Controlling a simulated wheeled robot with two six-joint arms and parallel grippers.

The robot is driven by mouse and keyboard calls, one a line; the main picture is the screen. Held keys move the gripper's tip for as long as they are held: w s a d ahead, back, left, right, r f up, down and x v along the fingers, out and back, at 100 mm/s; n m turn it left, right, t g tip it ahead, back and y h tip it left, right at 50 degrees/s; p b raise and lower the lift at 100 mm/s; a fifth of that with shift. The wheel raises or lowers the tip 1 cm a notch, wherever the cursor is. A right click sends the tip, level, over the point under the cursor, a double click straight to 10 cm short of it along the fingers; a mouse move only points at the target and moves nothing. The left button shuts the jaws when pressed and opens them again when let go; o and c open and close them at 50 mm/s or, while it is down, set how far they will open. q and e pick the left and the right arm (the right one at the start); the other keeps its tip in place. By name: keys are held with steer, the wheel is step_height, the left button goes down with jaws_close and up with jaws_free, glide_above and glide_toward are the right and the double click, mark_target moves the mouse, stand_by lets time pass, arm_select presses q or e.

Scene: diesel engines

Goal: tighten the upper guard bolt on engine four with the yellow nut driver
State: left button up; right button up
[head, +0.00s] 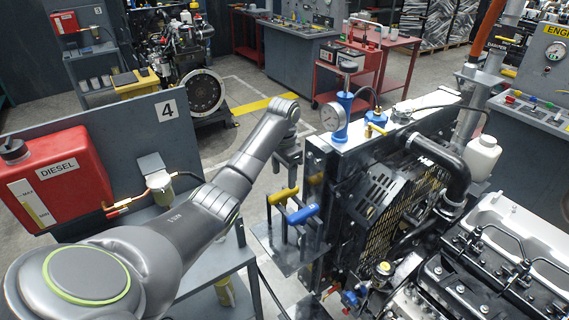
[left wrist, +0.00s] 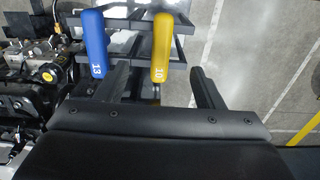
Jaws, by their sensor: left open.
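My left gripper (head: 290,168) is open just above and behind the yellow handle. In the left wrist view its fingers (left wrist: 160,78) lie either side of the yellow driver, apart from it; the blue one is outside them. The black fan guard (head: 400,210) is on the engine; I cannot make out its upper bolt. My right gripper is out of view.
A panel with a 4 plate (head: 167,110) and a red diesel tank (head: 62,175) stand at left. A red cart (head: 365,70) stands behind. Open floor lies beyond the rack.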

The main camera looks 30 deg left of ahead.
mark_target(284, 192)
arm_select(q)
steer(key=f, duration=0.3)
steer(key=shift+w+f, duration=0.1)
steer(key=shift+w, duration=0.2)
steer(key=shift+f, duration=0.35)
steer(key=shift+s+f+b, duration=0.15)
steer(key=shift+f+b, duration=0.05)
steer(key=shift+f, duration=0.3)
steer(key=shift+s+f+b, duration=0.15)
steer(key=shift+f+b, duration=0.05)
steer(key=shift+f, duration=0.55)
steer(key=shift+w+f, duration=0.1)
steer(key=shift+f, duration=0.3)
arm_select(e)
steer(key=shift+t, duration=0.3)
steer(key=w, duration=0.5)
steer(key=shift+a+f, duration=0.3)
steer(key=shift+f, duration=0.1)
arm_select(q)
steer(key=shift+r, duration=0.1)
